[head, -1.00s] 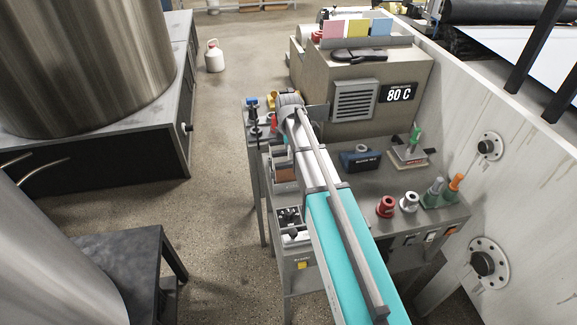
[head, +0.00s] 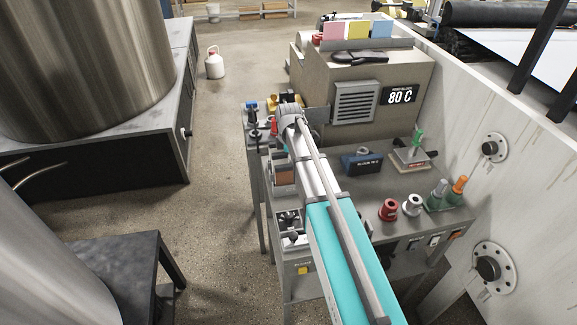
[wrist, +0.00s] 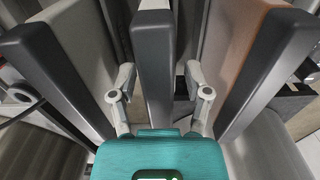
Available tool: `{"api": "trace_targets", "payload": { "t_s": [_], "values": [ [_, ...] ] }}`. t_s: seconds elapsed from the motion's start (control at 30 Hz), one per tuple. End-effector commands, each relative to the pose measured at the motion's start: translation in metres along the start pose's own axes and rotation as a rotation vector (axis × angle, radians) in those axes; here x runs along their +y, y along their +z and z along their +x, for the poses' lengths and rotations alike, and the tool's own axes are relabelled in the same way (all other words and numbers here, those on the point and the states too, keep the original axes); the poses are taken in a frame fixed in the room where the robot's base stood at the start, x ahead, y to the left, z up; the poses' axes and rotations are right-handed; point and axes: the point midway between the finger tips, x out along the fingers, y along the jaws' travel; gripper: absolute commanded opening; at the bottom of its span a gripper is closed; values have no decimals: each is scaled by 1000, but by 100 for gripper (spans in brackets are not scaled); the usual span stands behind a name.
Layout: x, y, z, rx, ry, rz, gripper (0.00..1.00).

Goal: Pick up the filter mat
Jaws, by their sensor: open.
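Upright mats stand in a rack with dark dividers in the wrist view. A grey mat (wrist: 88,45) is left of the middle divider (wrist: 152,50), and a brown mat (wrist: 238,45) is right of it. I cannot tell which is the filter mat. My gripper (wrist: 160,78) is open and empty, with one finger on each side of the middle divider's line; contact cannot be judged. In the head view the brown mat (head: 284,175) shows in the rack at the bench's left side. My arm partly covers the rack and hides the fingers there.
A beige oven-like box (head: 385,65) reading 80 C stands at the back. A blue device (head: 361,161), a red spool (head: 389,209) and a white spool (head: 412,204) are on the bench right of my arm. A wall runs along the right.

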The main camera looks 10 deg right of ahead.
Motion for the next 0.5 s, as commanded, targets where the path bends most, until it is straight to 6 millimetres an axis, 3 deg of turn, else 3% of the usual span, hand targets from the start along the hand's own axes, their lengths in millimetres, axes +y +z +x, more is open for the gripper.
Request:
{"api": "trace_targets", "payload": {
  "t_s": [0.1, 0.43, 0.5],
  "values": [
    [0, 0, 0, 0, 0, 0, 63],
    [0, 0, 0, 0, 0, 0, 2],
    [0, 0, 0, 0, 0, 0, 0]
  ]
}}
